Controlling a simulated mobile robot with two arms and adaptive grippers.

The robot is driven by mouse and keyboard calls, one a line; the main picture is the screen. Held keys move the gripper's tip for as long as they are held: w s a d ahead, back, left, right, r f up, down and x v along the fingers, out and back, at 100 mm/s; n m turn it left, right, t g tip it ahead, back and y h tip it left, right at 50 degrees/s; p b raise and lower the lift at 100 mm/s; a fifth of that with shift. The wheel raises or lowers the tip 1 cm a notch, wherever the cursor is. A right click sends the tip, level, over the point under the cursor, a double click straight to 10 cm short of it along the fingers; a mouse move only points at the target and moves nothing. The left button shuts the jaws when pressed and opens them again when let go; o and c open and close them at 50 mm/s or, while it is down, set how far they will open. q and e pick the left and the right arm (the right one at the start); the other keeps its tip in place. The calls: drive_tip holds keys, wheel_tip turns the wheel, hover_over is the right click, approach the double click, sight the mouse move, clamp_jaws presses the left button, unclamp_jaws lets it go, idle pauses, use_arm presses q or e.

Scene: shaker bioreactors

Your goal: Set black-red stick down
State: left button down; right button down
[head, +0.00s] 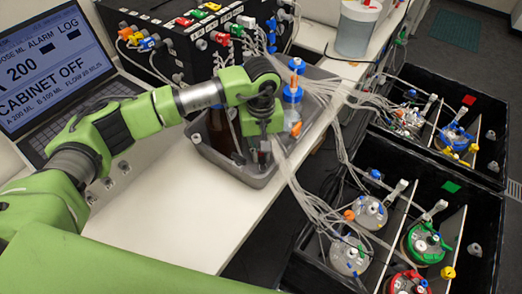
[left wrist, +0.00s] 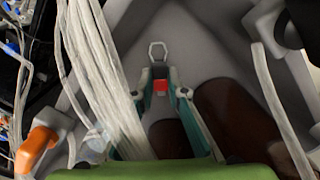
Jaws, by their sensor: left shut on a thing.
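My left gripper (head: 264,152) points down over the grey tray (head: 258,180) on the white bench. In the left wrist view its teal-sided fingers (left wrist: 161,80) are closed on the black-red stick, whose red part (left wrist: 161,87) shows between them. A light metal loop (left wrist: 158,50) shows just beyond the fingertips. Most of the stick is hidden by the fingers, and I cannot tell whether its lower end touches the tray. My right gripper is not in view.
Dark brown bottles (left wrist: 235,115) and a blue-capped bottle (head: 292,95) stand in the tray close to the gripper. Bundled clear tubes (left wrist: 95,70) run beside it. A laptop (head: 55,70) is at left; black boxes with vessels (head: 425,243) are at right. The front bench (head: 190,225) is clear.

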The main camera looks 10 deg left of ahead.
sight(261, 157)
use_arm(q)
drive_tip(key=shift+f, duration=0.15)
drive_tip(key=c, duration=2)
unclamp_jaws()
drive_tip(key=shift+r, duration=0.4)
wheel_tip(261, 157, up, 12)
drive_tip(key=b, duration=0.3)
drive_tip(key=shift+f, duration=0.2)
